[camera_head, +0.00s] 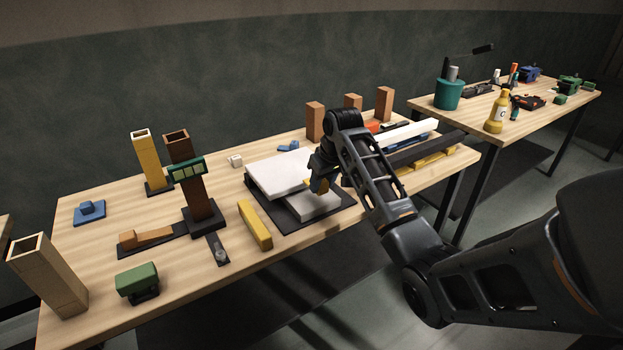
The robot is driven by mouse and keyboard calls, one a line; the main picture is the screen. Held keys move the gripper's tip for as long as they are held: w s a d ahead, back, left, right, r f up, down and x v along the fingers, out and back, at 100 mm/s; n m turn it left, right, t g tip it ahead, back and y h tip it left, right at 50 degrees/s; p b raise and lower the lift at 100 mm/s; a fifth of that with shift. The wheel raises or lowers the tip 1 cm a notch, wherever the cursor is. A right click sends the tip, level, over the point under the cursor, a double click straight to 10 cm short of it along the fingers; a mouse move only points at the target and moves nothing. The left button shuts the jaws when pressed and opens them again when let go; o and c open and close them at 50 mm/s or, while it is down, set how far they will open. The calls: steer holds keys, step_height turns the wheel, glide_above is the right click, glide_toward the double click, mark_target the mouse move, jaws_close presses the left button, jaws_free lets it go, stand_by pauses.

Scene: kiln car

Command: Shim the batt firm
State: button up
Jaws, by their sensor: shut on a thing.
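A white batt (277,172) lies on a dark base plate (268,207) near the middle of the table. It looks raised and slightly tilted, with a lower white block (312,204) at its front right. My gripper (319,186) points down at the batt's right end, just above the lower block. It is shut on a small piece that is mostly hidden by the fingers. A bit of yellow (308,183) shows beside the fingers; I cannot tell whether it is the held piece. Whether the fingers or the piece touch the batt is also unclear.
A yellow bar (255,224) lies left of the base plate. A dark stand with a brown column (186,172) and a green block (137,281) stand farther left. Brick posts (315,122) stand behind; long bars (420,152) lie right. A second table holds tools.

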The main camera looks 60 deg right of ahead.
mark_target(321, 195)
steer(key=shift+a+r+p, duration=0.1)
steer(key=shift+r+p, duration=0.05)
steer(key=shift+p, duration=0.35)
steer(key=shift+f+b, duration=1.05)
steer(key=shift+f, duration=1.4)
steer(key=shift+p, duration=0.95)
steer(key=shift+w+d+f, duration=0.1)
steer(key=shift+w+d, duration=0.1)
steer(key=shift+w+d, duration=0.15)
steer(key=shift+w, duration=0.15)
steer(key=shift+w+d+b, duration=0.55)
steer(key=shift+w, duration=0.3)
steer(key=shift+w+d, duration=0.15)
steer(key=shift+w, duration=0.1)
